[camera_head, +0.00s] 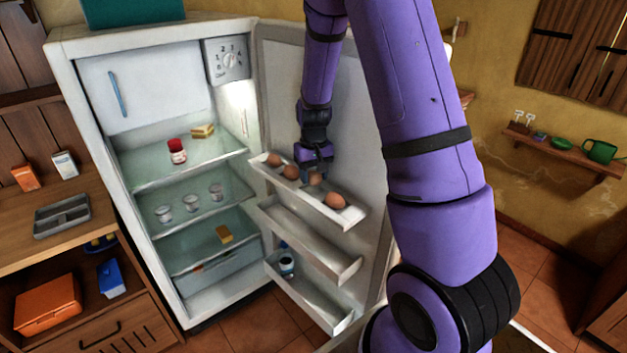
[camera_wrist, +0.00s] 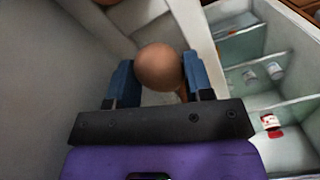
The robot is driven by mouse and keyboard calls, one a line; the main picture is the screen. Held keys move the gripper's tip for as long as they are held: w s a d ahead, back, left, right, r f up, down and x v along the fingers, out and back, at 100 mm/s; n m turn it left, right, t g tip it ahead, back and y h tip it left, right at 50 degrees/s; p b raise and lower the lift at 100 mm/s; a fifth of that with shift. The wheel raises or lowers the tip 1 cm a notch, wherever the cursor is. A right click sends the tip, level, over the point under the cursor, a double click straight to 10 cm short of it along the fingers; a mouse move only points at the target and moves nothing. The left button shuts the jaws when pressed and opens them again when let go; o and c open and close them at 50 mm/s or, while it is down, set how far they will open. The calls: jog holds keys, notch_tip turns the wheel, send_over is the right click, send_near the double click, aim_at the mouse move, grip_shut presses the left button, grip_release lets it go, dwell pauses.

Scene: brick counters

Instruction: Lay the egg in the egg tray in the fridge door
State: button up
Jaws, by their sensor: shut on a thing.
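The egg (camera_wrist: 159,67) is brown and sits between the two blue fingers of my gripper (camera_wrist: 160,80) in the wrist view. In the head view my gripper (camera_head: 315,162) points down over the egg tray (camera_head: 300,190), the top shelf of the open fridge door. The held egg (camera_head: 315,179) shows just below the fingers, at the tray. Whether it touches the tray floor I cannot tell.
The fridge (camera_head: 95,50) stands open, with a red-lidded jar (camera_head: 177,151), several small cups and yellow blocks on its shelves. Two lower door shelves (camera_head: 310,240) lie beneath the tray; a bottle (camera_head: 286,264) stands in the lowest. The door panel is close behind my gripper.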

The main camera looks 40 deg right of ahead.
aim_at(314, 183)
jog(key=shift+f, duration=1.05)
jog(key=shift+f, duration=0.35)
jog(key=shift+s+f, duration=0.2)
